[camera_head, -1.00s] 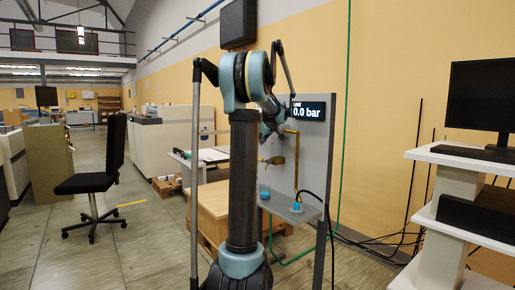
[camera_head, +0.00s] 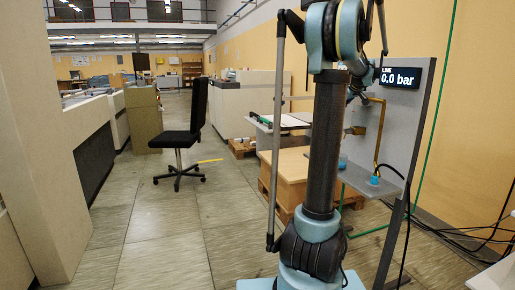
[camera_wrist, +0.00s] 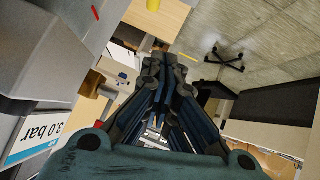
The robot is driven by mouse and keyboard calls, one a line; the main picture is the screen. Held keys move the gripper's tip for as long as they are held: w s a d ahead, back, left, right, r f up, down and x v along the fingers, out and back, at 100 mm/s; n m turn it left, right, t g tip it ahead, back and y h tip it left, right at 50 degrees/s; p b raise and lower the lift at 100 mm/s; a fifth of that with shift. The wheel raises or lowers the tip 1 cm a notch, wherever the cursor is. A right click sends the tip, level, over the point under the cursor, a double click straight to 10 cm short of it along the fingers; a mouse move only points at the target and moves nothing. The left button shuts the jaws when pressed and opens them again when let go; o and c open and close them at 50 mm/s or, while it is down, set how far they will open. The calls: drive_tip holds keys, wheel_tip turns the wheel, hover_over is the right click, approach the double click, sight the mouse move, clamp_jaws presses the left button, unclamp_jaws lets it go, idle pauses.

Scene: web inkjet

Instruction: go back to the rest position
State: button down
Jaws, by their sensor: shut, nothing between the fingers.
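My gripper (camera_wrist: 165,70) shows in the wrist view with its dark fingers together and nothing between them. In the head view my arm stands upright right of centre, and my gripper is hidden behind it or too small to make out. Behind my arm is a grey panel (camera_head: 409,135) with a display (camera_head: 400,77) reading 0.0 bar. A brass pipe (camera_head: 381,130) and a small shelf (camera_head: 368,184) with a blue-based fitting (camera_head: 375,180) are on the panel.
A black office chair (camera_head: 183,138) stands on the open tiled floor (camera_head: 150,235) left of my arm. A pale cabinet (camera_head: 35,150) rises at the far left. A wooden box (camera_head: 290,180) on a pallet stands behind my arm. Loose cables (camera_head: 450,232) lie at the right.

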drive_tip(key=s+a+f+g, duration=0.1)
drive_tip(key=s+a+f, duration=0.3)
drive_tip(key=s+a, duration=0.4)
drive_tip(key=s+a+f+m+g+y, duration=0.1)
drive_tip(key=s+a+f+g, duration=0.15)
drive_tip(key=s+a, duration=0.5)
drive_tip(key=s+a+f+g, duration=0.1)
drive_tip(key=s+a+f, duration=0.45)
drive_tip(key=a, duration=0.45)
drive_tip(key=s+a+f+m+g, duration=0.1)
drive_tip(key=s+a+f, duration=0.2)
drive_tip(key=s+f, duration=0.6)
drive_tip(key=s+a+f+m+g+h, duration=0.1)
drive_tip(key=s+a+f, duration=0.3)
drive_tip(key=s+f, duration=0.6)
drive_tip(key=s+g, duration=0.1)
drive_tip(key=s, duration=0.6)
drive_tip(key=shift+s+a+m, duration=0.25)
drive_tip(key=shift+s+m, duration=0.05)
drive_tip(key=shift+s, duration=0.05)
drive_tip(key=shift+w+f, duration=0.25)
drive_tip(key=shift+w, duration=0.2)
